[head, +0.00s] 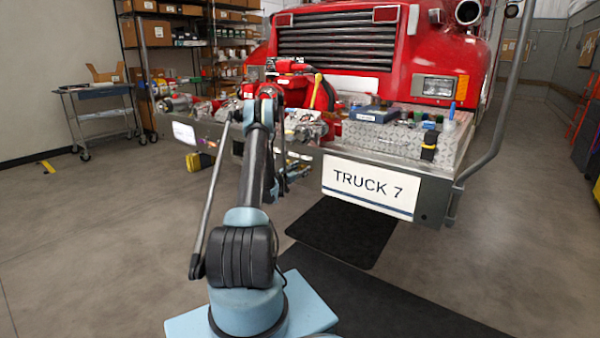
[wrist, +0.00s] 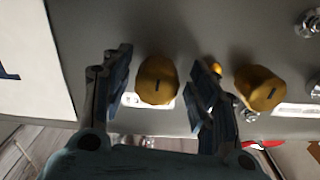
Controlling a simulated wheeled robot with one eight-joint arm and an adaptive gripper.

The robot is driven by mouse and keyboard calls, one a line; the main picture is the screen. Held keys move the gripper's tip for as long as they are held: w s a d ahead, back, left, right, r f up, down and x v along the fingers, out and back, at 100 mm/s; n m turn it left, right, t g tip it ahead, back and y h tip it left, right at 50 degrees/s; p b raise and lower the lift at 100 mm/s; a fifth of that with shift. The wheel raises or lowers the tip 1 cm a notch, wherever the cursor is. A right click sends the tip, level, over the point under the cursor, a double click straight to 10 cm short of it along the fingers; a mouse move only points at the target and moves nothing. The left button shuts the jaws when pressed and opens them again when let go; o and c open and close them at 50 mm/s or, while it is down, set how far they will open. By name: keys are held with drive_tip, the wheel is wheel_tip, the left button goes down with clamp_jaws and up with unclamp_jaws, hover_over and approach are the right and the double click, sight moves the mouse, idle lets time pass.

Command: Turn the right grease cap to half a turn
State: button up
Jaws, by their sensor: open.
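Two brass-coloured round grease caps show in the wrist view on a grey panel. One cap (wrist: 157,80) lies between the fingers of my gripper (wrist: 163,60), and the other cap (wrist: 260,88) is to the right, outside the right finger. Each cap has a short dark mark on its face. In the head view my arm hides the caps.
The red truck (head: 340,45) stands ahead, its bumper bearing a "TRUCK 7" plate (head: 367,187). Tools crowd the bumper top. In the wrist view bolts (wrist: 308,22) and a white plate (wrist: 35,60) flank the caps.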

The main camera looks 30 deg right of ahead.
drive_tip(key=v, duration=1.2)
drive_tip(key=shift+f, duration=0.15)
